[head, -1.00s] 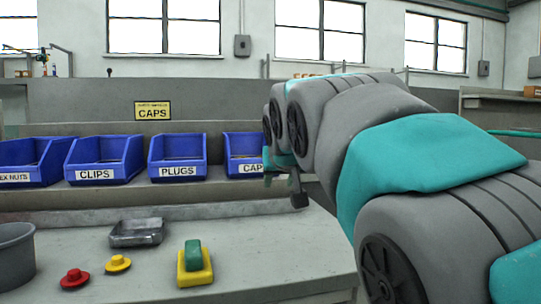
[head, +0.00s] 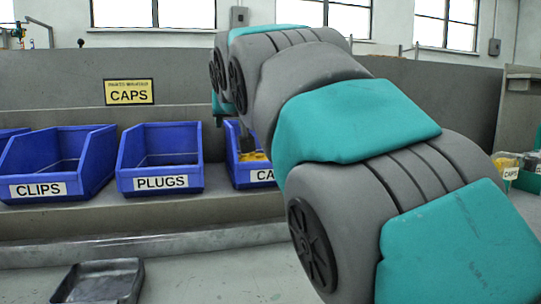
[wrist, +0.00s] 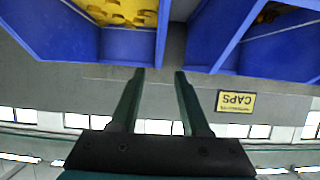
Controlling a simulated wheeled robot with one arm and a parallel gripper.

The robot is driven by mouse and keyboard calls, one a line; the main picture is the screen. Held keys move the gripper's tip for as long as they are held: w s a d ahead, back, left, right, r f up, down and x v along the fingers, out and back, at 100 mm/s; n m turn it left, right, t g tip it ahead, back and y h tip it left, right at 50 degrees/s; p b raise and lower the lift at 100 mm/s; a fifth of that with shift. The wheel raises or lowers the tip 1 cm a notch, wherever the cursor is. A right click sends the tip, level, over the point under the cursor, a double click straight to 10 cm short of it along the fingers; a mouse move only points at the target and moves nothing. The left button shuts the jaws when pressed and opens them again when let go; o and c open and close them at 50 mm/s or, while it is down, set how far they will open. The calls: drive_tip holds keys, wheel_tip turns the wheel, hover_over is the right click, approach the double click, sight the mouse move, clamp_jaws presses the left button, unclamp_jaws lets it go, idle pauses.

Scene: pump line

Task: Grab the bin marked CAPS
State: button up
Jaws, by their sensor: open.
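The blue bin marked CAPS (head: 231,162) stands on the shelf at the right end of the bin row. My arm covers its right side and part of its label. Yellow pieces show inside it. In the wrist view, which is upside down, the bin (wrist: 60,32) is at the upper left with yellow pieces in it. My gripper (wrist: 159,72) is open and empty, its fingertips pointing at the gap beside the bin's side wall. I cannot tell whether they touch it. In the head view my arm mostly hides the gripper.
Blue bins marked PLUGS (head: 160,178) and CLIPS (head: 58,180) stand to the left. PLUGS also shows in the wrist view (wrist: 275,52). A yellow CAPS sign (head: 129,92) hangs behind. A dark tray (head: 100,282) lies in front.

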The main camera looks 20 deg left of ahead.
sight(230, 126)
drive_tip(key=shift+p+x, duration=0.3)
drive_tip(key=shift+x, duration=3.35)
drive_tip(key=shift+d+r, duration=0.1)
drive_tip(key=shift+d, duration=0.05)
clamp_jaws()
